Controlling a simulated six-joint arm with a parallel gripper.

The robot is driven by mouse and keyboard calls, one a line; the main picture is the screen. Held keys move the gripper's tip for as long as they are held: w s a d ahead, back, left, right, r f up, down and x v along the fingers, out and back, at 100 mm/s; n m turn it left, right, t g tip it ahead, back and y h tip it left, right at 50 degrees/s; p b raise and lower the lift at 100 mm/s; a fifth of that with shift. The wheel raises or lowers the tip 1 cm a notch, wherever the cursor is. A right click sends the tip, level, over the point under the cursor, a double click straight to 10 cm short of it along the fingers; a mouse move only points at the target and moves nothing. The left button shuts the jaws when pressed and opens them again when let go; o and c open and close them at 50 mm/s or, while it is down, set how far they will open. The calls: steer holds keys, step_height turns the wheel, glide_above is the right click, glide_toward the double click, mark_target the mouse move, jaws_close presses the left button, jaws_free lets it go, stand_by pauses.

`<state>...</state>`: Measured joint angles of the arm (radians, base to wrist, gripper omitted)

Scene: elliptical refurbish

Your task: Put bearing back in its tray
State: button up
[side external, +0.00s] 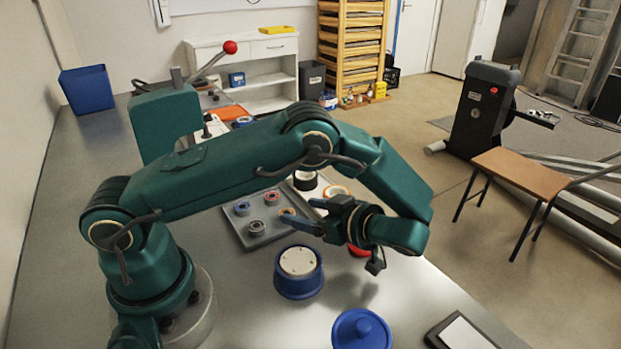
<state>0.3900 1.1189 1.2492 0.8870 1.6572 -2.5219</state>
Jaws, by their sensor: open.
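A grey tray (238,233) lies on the bench left of my gripper. Small ring-shaped parts that look like bearings are in it: a blue one (242,208), a red one (272,198), a grey one (256,228) and an orange one (287,212). My gripper (299,211) is open, its fingers pointing left over the tray's right side. The orange ring shows close to the fingertips; I cannot tell their height above it. Nothing is clearly held. The fingers and arm hide part of the tray's right side.
A blue pot with a white top (298,272) stands in front of the tray. A blue lid (361,330) and a dark flat device (460,333) are near the front edge. A black ring (305,180) and an orange ring (336,192) lie behind my gripper. The left bench is clear.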

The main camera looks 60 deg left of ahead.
steer(key=v, duration=0.7)
steer(key=shift+d+r, duration=0.15)
steer(key=shift+d, duration=0.05)
steer(key=shift+w+d+r, duration=0.1)
steer(key=shift+r, duration=0.15)
steer(key=shift+r+m+h, duration=0.35)
steer(key=shift+m+h, duration=0.05)
steer(key=s+d+r+m+t+h, duration=0.1)
steer(key=s+r+m+t+h, duration=0.7)
steer(key=m, duration=1.1)
steer(key=shift+s+r+h, duration=0.4)
steer(key=shift+s+h, duration=1.9)
